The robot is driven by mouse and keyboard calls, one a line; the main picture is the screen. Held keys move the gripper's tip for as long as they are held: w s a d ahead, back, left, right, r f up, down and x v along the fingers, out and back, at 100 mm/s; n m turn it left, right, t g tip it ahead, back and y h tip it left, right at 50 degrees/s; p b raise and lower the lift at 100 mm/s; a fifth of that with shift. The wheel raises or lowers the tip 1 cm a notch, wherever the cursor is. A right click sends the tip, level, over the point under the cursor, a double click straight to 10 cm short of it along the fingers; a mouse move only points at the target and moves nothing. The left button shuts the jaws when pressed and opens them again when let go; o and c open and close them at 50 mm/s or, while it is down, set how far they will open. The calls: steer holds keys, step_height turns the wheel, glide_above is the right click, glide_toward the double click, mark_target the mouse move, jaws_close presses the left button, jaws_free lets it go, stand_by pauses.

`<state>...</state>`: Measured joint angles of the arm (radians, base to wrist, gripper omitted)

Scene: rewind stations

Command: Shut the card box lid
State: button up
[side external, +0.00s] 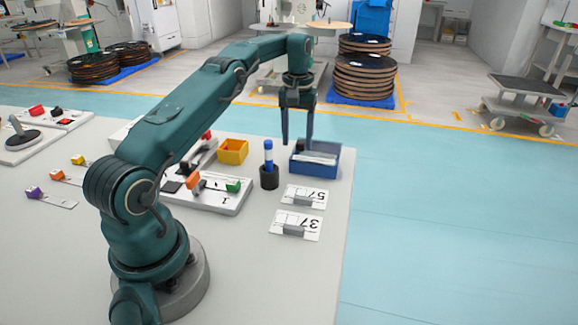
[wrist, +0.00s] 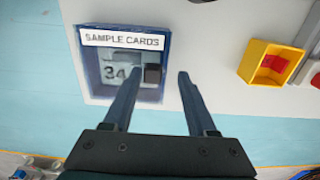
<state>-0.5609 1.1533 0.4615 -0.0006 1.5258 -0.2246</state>
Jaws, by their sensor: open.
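The card box (side external: 330,169) is a blue box near the table's far right corner. In the wrist view the card box (wrist: 89,72) has a white strip reading SAMPLE CARDS (wrist: 122,39) along one side. It is open on top: a card marked 34 (wrist: 113,72) and a dark block (wrist: 153,73) show inside. I cannot clearly make out the lid. My gripper (side external: 297,139) points down above the box area, fingers apart and empty. In the wrist view my gripper (wrist: 157,74) has its left finger over the box's edge and its right finger beyond the box's right side.
A blue marker (side external: 268,152) stands in a black cup (side external: 269,178) left of the box. A yellow bin (side external: 232,151) is further left. Cards marked 57 (side external: 303,193) and 37 (side external: 293,219) lie in front. The table's right edge is close by.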

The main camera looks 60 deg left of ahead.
steer(key=s+a, duration=0.5)
steer(key=s, duration=0.1)
steer(key=shift+a, duration=0.4)
steer(key=w+d+r+m+t+y, duration=0.1)
steer(key=d+r+m, duration=0.1)
steer(key=d+r, duration=0.55)
steer(key=w+d+r+m+t, duration=0.15)
steer(key=d+r, duration=0.25)
steer(key=r, duration=0.6)
steer(key=s+d+r+m+t, duration=0.2)
steer(key=s+d+r, duration=0.3)
steer(key=s+d, duration=0.3)
steer(key=shift+s+d+m+t, duration=0.3)
steer(key=shift+d+m, duration=0.45)
steer(key=shift+d, duration=1.35)
steer(key=shift+w+r, duration=0.1)
